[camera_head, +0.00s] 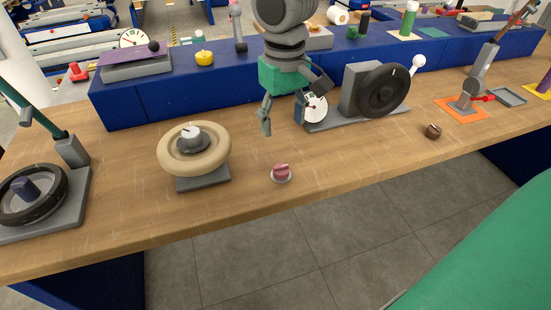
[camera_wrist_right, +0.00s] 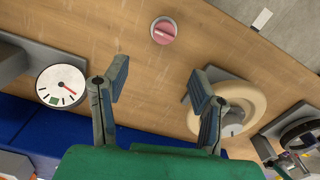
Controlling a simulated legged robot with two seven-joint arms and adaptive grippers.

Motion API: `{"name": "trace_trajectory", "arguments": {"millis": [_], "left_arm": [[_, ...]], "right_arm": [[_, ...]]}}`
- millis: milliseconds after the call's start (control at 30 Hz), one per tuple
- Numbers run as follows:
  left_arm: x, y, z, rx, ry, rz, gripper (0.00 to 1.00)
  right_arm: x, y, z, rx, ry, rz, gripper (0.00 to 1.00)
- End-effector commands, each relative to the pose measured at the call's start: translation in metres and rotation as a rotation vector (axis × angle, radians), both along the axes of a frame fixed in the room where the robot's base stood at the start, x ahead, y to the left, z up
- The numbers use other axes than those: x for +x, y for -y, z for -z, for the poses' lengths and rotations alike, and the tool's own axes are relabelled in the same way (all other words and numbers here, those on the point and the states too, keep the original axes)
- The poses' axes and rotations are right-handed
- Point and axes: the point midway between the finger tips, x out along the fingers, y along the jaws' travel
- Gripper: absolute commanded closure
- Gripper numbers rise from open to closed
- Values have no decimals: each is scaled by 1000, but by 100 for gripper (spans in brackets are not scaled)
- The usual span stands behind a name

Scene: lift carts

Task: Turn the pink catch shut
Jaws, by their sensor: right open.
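The pink catch (camera_head: 281,173) is a small round knob with a raised ridge on a pale ring base. It lies on the wooden bench (camera_head: 340,165) near its front edge. It also shows at the top of the right wrist view (camera_wrist_right: 163,30). My right gripper (camera_head: 284,115) is open and empty, above the bench and behind the catch in the head view. In the wrist view its two fingers (camera_wrist_right: 160,85) are spread wide, with bare wood between them and the catch beyond their tips, not touched. My left gripper is not in view.
A cream handwheel (camera_head: 170,160) stands left of the catch. A black wheel (camera_head: 382,92) on a grey block and a white dial (camera_head: 316,110) are behind right. A brown knob (camera_head: 433,131) lies right. The wood around the catch is clear.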

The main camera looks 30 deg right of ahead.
Motion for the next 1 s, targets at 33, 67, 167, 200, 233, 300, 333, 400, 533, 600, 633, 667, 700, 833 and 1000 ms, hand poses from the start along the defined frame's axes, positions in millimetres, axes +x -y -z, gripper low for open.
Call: {"name": "trace_trajectory", "arguments": {"millis": [33,67,167,200,233,300,333,400,533,600,633,667,700,833,1000], "left_arm": [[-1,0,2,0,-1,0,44],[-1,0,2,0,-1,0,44],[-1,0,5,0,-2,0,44],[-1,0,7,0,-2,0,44],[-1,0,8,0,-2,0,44],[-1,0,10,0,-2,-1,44],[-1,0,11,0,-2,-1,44],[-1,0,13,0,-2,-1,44],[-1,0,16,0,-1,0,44],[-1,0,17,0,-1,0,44],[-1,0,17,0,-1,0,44],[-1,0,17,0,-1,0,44],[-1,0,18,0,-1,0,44],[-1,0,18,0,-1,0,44],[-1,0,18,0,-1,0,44]], "right_arm": [[-1,-1,8,-2,-3,-2,47],[-1,-1,13,-2,-4,-2,47],[0,-1,34,-2,-6,-3,47],[0,-1,44,-2,-7,-3,47],[0,-1,51,-1,-8,-2,47],[1,1,67,0,-8,-3,47],[1,1,73,1,-7,-2,47],[1,1,88,0,-7,-3,47],[0,2,109,1,-5,-2,47],[0,1,118,2,-3,-2,47],[0,1,120,1,-3,-2,47],[0,1,123,1,-3,-2,47],[0,1,126,1,-3,-2,47],[1,0,130,1,-1,-3,47],[1,-1,130,0,0,-3,47]]}}
